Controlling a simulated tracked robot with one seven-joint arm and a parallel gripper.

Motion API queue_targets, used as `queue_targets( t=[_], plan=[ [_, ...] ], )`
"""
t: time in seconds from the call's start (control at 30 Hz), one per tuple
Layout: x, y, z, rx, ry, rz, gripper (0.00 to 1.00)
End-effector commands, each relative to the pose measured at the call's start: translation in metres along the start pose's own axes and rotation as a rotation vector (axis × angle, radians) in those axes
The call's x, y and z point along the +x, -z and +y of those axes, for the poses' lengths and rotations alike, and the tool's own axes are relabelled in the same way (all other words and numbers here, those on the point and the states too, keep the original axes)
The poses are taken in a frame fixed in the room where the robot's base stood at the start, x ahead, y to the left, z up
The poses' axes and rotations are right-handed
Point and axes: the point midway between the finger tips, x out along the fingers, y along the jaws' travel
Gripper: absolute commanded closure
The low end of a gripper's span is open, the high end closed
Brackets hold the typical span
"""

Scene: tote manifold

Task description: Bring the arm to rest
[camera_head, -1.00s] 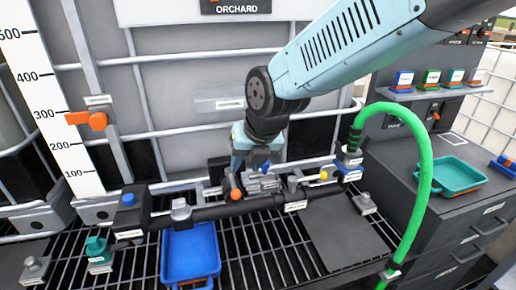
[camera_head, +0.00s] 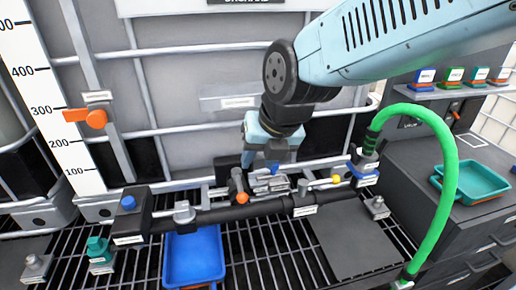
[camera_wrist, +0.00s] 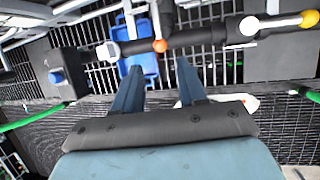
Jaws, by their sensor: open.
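My gripper (camera_head: 260,164) hangs from the pale blue arm just behind and above the dark pipe manifold (camera_head: 220,213). In the wrist view its two dark blue fingers (camera_wrist: 159,70) stand apart, with nothing between them. The orange ball-ended handle (camera_head: 241,197) on the manifold lies just below the gripper in the head view. In the wrist view the orange ball (camera_wrist: 160,46) sits beyond the fingertips, apart from them. The exact gap to the pipe fittings is hard to tell.
A blue tray (camera_head: 194,260) sits on the grating below the pipe. A green hose (camera_head: 446,180) arches at right, near the arm. A teal tray (camera_head: 480,180) rests on the dark cabinet. A scale board (camera_head: 45,110) with an orange pointer (camera_head: 95,118) stands left.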

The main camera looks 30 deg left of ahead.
Motion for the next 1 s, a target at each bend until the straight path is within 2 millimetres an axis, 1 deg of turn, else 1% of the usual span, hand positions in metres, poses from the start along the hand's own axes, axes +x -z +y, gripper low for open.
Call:
queue_targets(
  t=[0.37, 0.47, 0.57, 0.67, 0.8, 0.87, 1.0],
  plan=[
    [0.000, 0.000, 0.000, 0.002, 0.000, 0.000, 0.59],
    [-0.001, -0.001, -0.007, 0.040, 0.012, -0.003, 0.59],
    [-0.005, -0.002, -0.025, 0.156, 0.045, -0.012, 0.59],
    [-0.013, -0.003, -0.055, 0.349, 0.097, -0.036, 0.59],
    [-0.031, -0.001, -0.102, 0.672, 0.167, -0.090, 0.59],
    [-0.040, 0.001, -0.121, 0.810, 0.192, -0.119, 0.59],
    [-0.063, 0.010, -0.163, 1.137, 0.235, -0.197, 0.59]
  ],
)
